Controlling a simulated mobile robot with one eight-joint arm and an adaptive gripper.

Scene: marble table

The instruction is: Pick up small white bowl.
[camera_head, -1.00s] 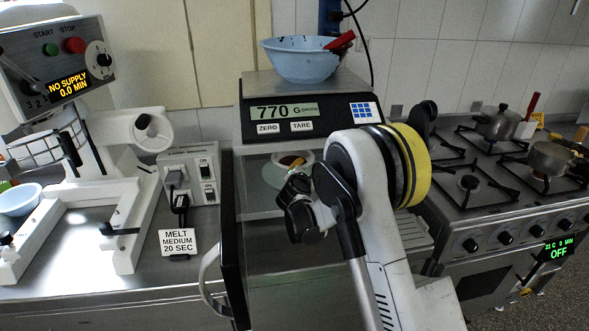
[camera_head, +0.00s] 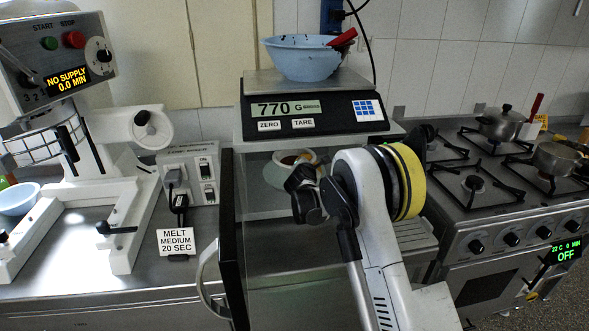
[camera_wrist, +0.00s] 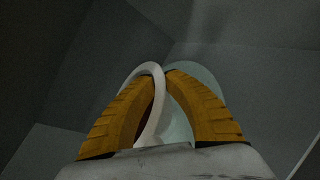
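The small white bowl (camera_head: 274,177) is inside the open-fronted cabinet under the scale, partly hidden behind my wrist. In the wrist view its pale rim (camera_wrist: 151,69) curves up between my orange fingers. My gripper (camera_wrist: 167,76) has its fingertips drawn close together, with the bowl's rim and wall pinched between them. A pale round surface shows behind the right finger. The bowl's underside contact is hidden.
The cabinet's dark door (camera_head: 231,240) stands open at the left, with a curved handle (camera_head: 207,280). A scale (camera_head: 312,108) with a blue bowl (camera_head: 303,62) sits on top. A white machine (camera_head: 125,215) stands left; a stove (camera_head: 500,195) with pots stands right.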

